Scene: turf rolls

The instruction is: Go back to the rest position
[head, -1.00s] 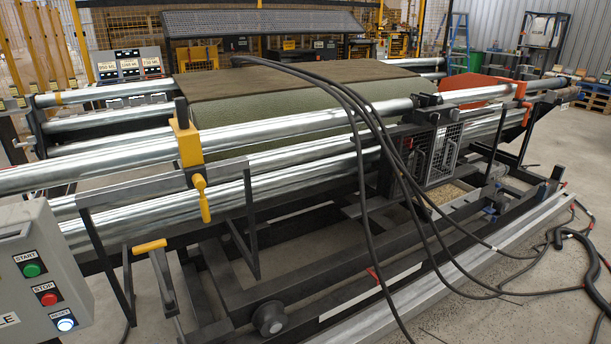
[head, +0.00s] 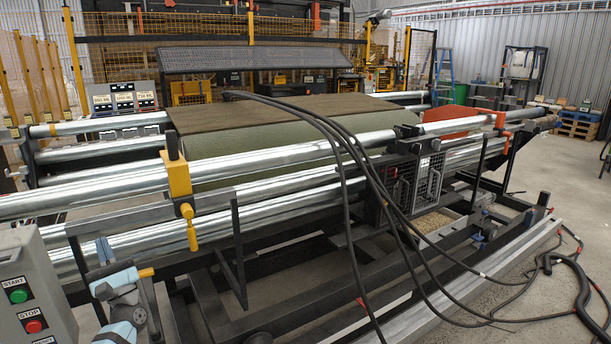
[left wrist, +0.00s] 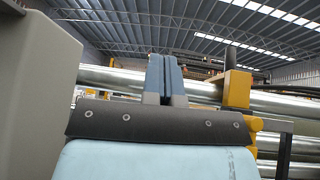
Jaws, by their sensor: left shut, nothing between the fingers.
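My left gripper (head: 104,248) rises at the lower left of the head view, next to the grey control box (head: 48,270) and in front of the steel rollers. Its blue-grey fingers are pressed together and empty. They also show shut in the left wrist view (left wrist: 165,72), pointing up with the rollers behind them. My right gripper is in neither view.
The roller machine fills the middle, with green turf (head: 262,150) over its rollers. A yellow clamp (head: 178,175) with a handle stands right of my left gripper. Black hoses (head: 365,190) drape down to the floor. Open floor lies at the right.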

